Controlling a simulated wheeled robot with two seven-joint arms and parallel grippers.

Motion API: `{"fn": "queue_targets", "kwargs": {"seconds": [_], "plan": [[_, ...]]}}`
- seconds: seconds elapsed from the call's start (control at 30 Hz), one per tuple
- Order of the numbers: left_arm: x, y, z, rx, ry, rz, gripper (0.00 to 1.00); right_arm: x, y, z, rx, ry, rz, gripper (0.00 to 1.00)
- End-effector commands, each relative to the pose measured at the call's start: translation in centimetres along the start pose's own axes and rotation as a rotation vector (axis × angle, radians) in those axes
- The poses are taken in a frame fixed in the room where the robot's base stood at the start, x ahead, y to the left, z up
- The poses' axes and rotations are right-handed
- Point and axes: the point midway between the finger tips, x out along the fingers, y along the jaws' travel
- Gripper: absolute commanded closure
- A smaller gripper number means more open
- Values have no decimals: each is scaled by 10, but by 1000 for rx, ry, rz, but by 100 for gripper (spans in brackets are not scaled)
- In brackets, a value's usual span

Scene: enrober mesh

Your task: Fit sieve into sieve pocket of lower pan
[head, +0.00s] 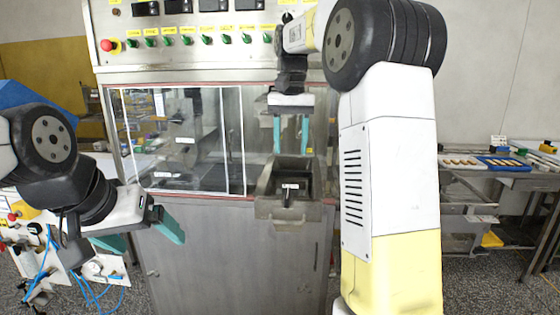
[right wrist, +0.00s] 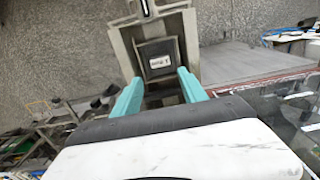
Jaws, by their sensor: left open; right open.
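A grey metal lower pan (head: 263,208) sticks out from the front of the machine in the head view; it also shows in the right wrist view (right wrist: 122,52). A dark, square-framed piece with a white label, apparently the sieve (right wrist: 158,48), lies within the pan's walls; it also shows in the head view (head: 291,178). I cannot tell whether it is fully seated in the pocket. My right gripper (head: 291,152) is open, fingers pointing down over the back of the pan, with nothing visibly held. My left gripper (head: 146,238) is open and empty, low on the left, away from the pan.
The machine's glass-windowed cabinet (head: 185,140) stands behind the pan, with a control panel (head: 190,30) of knobs and a red button above. A side table (head: 480,175) with trays is at the right. Blue cables hang at lower left. Space in front of the pan looks clear.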

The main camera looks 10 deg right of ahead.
Motion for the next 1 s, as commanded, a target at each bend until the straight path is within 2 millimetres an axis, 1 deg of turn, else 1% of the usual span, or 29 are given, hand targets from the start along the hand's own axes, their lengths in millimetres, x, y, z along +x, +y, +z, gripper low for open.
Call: {"fn": "queue_targets", "kwargs": {"seconds": [0.13,0.23,0.27,0.37,0.4,0.47,0.5,0.57,0.6,0.73,0.83,0.9,1.0], "plan": [[0,0,0,0,0,0,11,-10,3,3,-3,6,-9,50],[0,0,0,0,0,0,11,-13,11,17,-22,29,-45,50],[0,0,0,0,0,0,11,-13,15,24,-33,40,-61,50],[0,0,0,0,0,0,11,-12,26,55,-78,98,-125,50],[0,0,0,0,0,0,11,-10,30,70,-101,127,-151,50],[0,0,0,0,0,0,11,-5,35,93,-133,175,-186,50],[0,0,0,0,0,0,11,-1,37,109,-156,208,-206,50],[0,0,0,0,0,0,11,7,40,133,-188,259,-229,50],[0,0,0,0,0,0,11,14,42,148,-208,295,-241,50],[0,0,0,0,0,0,11,39,44,193,-265,399,-263,50],[0,0,0,0,0,0,11,57,46,216,-296,461,-264,50],[0,0,0,0,0,0,11,67,46,227,-312,492,-261,50],[0,0,0,0,0,0,11,76,46,235,-323,516,-259,50]]}}
